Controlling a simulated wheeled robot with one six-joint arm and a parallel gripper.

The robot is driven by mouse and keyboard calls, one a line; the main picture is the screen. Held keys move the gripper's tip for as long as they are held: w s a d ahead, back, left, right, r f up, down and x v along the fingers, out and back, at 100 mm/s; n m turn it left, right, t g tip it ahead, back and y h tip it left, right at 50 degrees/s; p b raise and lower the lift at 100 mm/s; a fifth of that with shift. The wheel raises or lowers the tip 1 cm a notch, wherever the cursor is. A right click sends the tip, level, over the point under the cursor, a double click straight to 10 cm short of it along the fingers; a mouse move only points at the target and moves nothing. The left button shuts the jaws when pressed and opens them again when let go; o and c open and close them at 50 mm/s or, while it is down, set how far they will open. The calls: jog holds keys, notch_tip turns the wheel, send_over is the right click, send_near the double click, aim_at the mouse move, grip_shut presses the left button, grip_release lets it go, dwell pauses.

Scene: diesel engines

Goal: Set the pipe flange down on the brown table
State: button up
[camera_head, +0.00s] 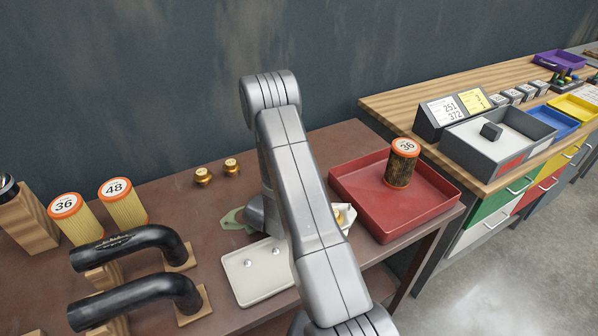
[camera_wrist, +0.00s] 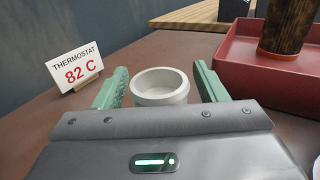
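A pale grey ring, which looks like the pipe flange (camera_wrist: 161,98), shows in the wrist view between my green fingers. My gripper (camera_wrist: 161,75) is open around it, with a narrow gap at the right finger; the left finger is very close to its side. The ring looks level and seems to rest on the brown table (camera_wrist: 40,135), though its underside is partly hidden by the gripper body. In the head view my arm hides the ring and the fingertips. The brown table also shows there (camera_head: 165,205).
A red tray (camera_head: 440,208) holding a filter marked 36 (camera_head: 402,165) stands close on the right. A thermostat sign (camera_wrist: 76,67) stands on the left. A pale tray (camera_head: 240,292), brass fittings (camera_head: 202,176), two filters (camera_head: 122,203) and black hoses (camera_head: 130,245) occupy the table.

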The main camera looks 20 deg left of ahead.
jog(key=shift+r, duration=0.1)
jog(key=shift+r+p, duration=0.15)
jog(key=shift+p, duration=0.15)
jog(key=b+v, duration=0.3)
jog(key=v, duration=0.7)
jog(key=shift+s, duration=0.15)
jog(key=shift+v, duration=0.85)
